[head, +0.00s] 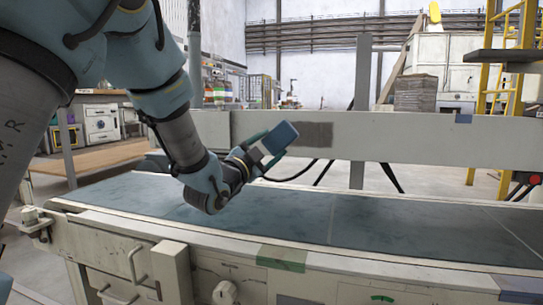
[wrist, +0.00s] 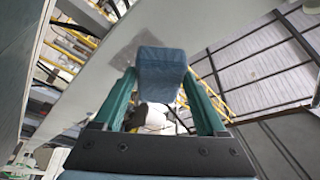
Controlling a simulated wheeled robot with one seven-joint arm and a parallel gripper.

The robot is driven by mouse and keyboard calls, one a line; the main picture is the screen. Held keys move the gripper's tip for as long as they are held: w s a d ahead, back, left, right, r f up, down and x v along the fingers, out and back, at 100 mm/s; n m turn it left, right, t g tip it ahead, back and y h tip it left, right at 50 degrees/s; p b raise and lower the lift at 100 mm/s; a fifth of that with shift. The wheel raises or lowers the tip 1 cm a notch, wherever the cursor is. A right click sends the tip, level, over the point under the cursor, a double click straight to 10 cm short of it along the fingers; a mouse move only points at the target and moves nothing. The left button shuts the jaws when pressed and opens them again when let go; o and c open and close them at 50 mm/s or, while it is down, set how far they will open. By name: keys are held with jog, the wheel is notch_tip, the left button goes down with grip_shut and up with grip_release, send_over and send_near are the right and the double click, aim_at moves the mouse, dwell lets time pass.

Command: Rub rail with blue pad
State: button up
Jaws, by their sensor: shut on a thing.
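The blue pad (head: 279,138) is held in my gripper (head: 262,147), which is shut on it, above the far side of the conveyor belt. In the wrist view the blue pad (wrist: 161,72) sits between the two green fingers of my gripper (wrist: 164,95). The rail (head: 425,136) is a long pale beam along the belt's far side. A dark grey patch (head: 312,135) marks its face just right of the pad. In the wrist view the rail (wrist: 90,80) runs diagonally, and the patch (wrist: 125,50) shows behind the pad. I cannot tell whether the pad touches the rail.
The blue-grey conveyor belt (head: 300,212) lies clear beneath my arm. An upright grey post (head: 361,110) stands at the rail. A yellow ladder frame (head: 484,90) and a red button (head: 534,179) are at the right. A wooden bench (head: 95,158) stands at the left.

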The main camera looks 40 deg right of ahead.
jog(key=shift+w+d+p, duration=0.25)
jog(key=shift+w+d, duration=0.25)
jog(key=shift+d, duration=0.3)
jog(key=shift+w+d+p, duration=0.3)
jog(key=shift+w+d, duration=0.25)
jog(key=shift+d, duration=0.2)
jog(key=shift+w+d+p, duration=0.25)
jog(key=shift+w+d, duration=0.25)
jog(key=shift+d, duration=0.3)
jog(key=shift+w+d, duration=0.5)
jog(key=shift+d, duration=0.3)
jog(key=shift+s+d, duration=0.1)
jog(key=shift+s+d+b, duration=0.55)
jog(key=shift+s+d, duration=0.7)
jog(key=shift+s, duration=0.65)
jog(key=shift+s+d+b, duration=0.6)
jog(key=shift+s+d, duration=0.6)
jog(key=shift+s, duration=0.7)
jog(key=shift+s+d+b, duration=0.55)
jog(key=shift+s+d, duration=0.7)
jog(key=shift+s, duration=0.65)
jog(key=w+a+b, duration=0.3)
jog(key=w+a, duration=0.2)
jog(key=w, duration=0.3)
jog(key=shift+w+a, duration=0.25)
jog(key=shift+w, duration=0.05)
